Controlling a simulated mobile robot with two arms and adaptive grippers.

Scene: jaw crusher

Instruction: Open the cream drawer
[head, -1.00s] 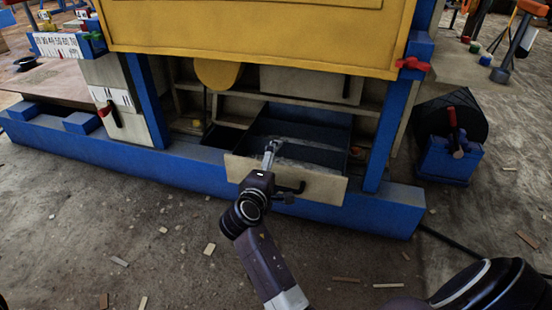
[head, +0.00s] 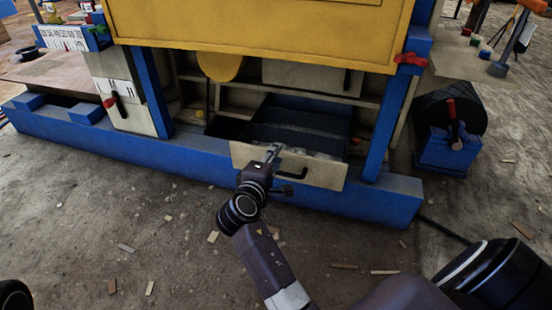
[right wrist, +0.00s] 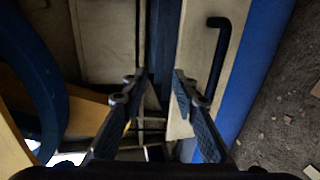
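The cream drawer (head: 322,173) stands pulled out under the yellow housing, its dark inside showing behind the front panel. Its black handle (head: 291,171) is on the panel's outer face. In the right wrist view the cream panel (right wrist: 198,62) and the black handle (right wrist: 215,75) lie right of the fingers. My right gripper (head: 273,152) is at the panel's top edge, left of its middle. In the right wrist view the right gripper (right wrist: 157,78) has its fingers apart with nothing held between them. One finger overlaps the panel's edge; contact is unclear. My left gripper is not visible.
A blue base beam (head: 392,194) runs below the drawer, with a blue post (head: 388,130) to its right. The yellow housing (head: 260,35) overhangs it. A blue box (head: 447,152) stands at right. The floor in front has scattered chips.

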